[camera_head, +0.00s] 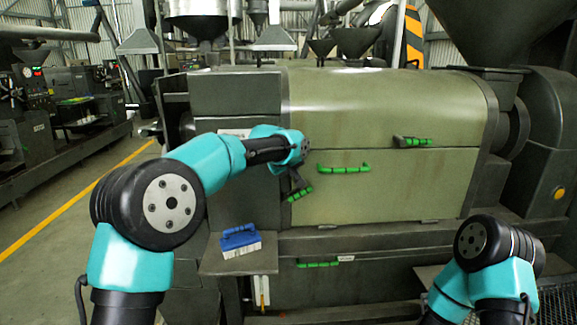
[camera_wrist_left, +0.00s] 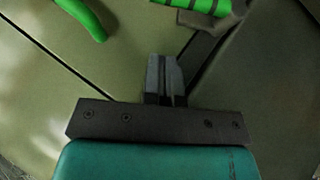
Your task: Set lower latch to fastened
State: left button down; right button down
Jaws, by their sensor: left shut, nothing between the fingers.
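A latch with a green grip (camera_head: 300,193) sits low at the left edge of the olive door (camera_head: 390,190), its grip slanting. I take it for the lower latch. My left gripper (camera_head: 292,175) is just above it in the head view, partly hidden by its own wrist. In the left wrist view the gripper (camera_wrist_left: 165,68) is shut and empty, its fingers beside the dark arm of a latch with a green grip (camera_wrist_left: 210,4). Whether they touch it I cannot tell. Another green-gripped latch (camera_head: 412,141) is higher on the right. My right gripper is out of view.
A long green door handle (camera_head: 343,168) is right of my left gripper; a green handle also shows in the left wrist view (camera_wrist_left: 84,18). A blue-handled brush (camera_head: 240,240) rests on a ledge below. Another green handle (camera_head: 318,264) is on the lower panel.

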aim_at(303, 192)
pick_arm(q)
jog(key=x, duration=0.2)
jog(key=shift+w+d+f, duration=0.1)
jog(key=shift+w+f, duration=0.05)
jog(key=shift+f, duration=0.1)
jog(key=shift+s+d+f, duration=0.15)
jog(key=shift+d+f, duration=0.2)
jog(key=shift+f, duration=0.25)
jog(key=shift+s+d+f, duration=0.15)
jog(key=shift+d+f, duration=0.25)
jog(key=shift+f, duration=0.25)
jog(key=shift+d+f, duration=0.25)
jog(key=shift+f, duration=0.1)
jog(key=shift+d, duration=0.15)
